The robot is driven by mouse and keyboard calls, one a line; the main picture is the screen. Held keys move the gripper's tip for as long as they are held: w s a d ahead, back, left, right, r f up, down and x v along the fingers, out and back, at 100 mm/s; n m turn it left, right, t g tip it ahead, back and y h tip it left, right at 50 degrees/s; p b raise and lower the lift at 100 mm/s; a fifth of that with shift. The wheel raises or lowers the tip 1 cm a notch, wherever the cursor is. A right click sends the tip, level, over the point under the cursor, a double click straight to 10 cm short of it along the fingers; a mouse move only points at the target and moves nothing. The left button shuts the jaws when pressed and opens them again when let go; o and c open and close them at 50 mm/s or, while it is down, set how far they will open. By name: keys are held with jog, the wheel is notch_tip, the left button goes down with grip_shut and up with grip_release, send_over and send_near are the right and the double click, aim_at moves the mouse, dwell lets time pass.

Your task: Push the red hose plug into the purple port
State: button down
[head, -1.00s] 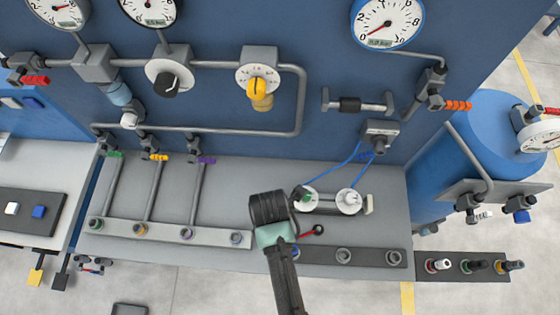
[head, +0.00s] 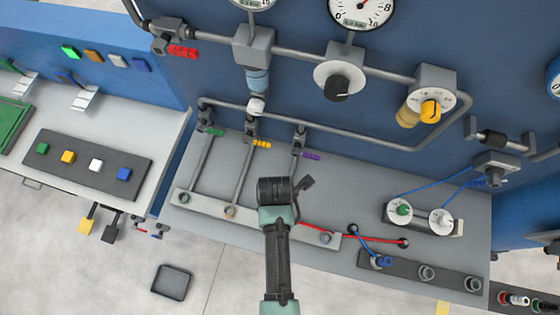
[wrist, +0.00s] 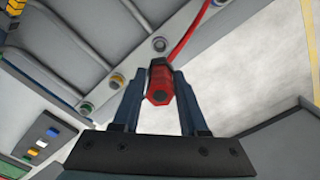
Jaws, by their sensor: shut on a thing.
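The red hose plug (wrist: 160,88) is gripped between the two dark fingers of my gripper (wrist: 160,78) in the wrist view. Its red hose (wrist: 185,38) runs up from it; in the head view the hose (head: 365,238) stretches right to a dark fitting on the bench. The head view hides the plug and fingertips behind my arm. The port below the purple tag (head: 311,155) is hidden by my arm there. In the wrist view, a grey port (wrist: 159,44), apparently the purple one, lies just above the plug. They look apart, but the gap is unclear.
The yellow-ringed port (head: 230,211) and a further port (head: 326,238) flank my arm. A blue plug (head: 381,262) sits in the dark front bar (head: 400,268). Pipes and valves line the blue wall behind. Open floor lies in front of the bench.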

jog(key=shift+a+f, duration=0.1)
jog(key=shift+a, duration=0.05)
jog(key=shift+f+b, duration=0.65)
jog(key=shift+f, duration=0.1)
notch_tip(320, 180, down, 8)
jog(key=b, duration=0.7)
jog(key=shift+r+b, duration=0.2)
jog(key=shift+b, duration=0.15)
jog(key=shift+f+b, duration=0.9)
jog(key=shift+f, duration=0.7)
jog(key=shift+c, duration=1.8)
grip_release()
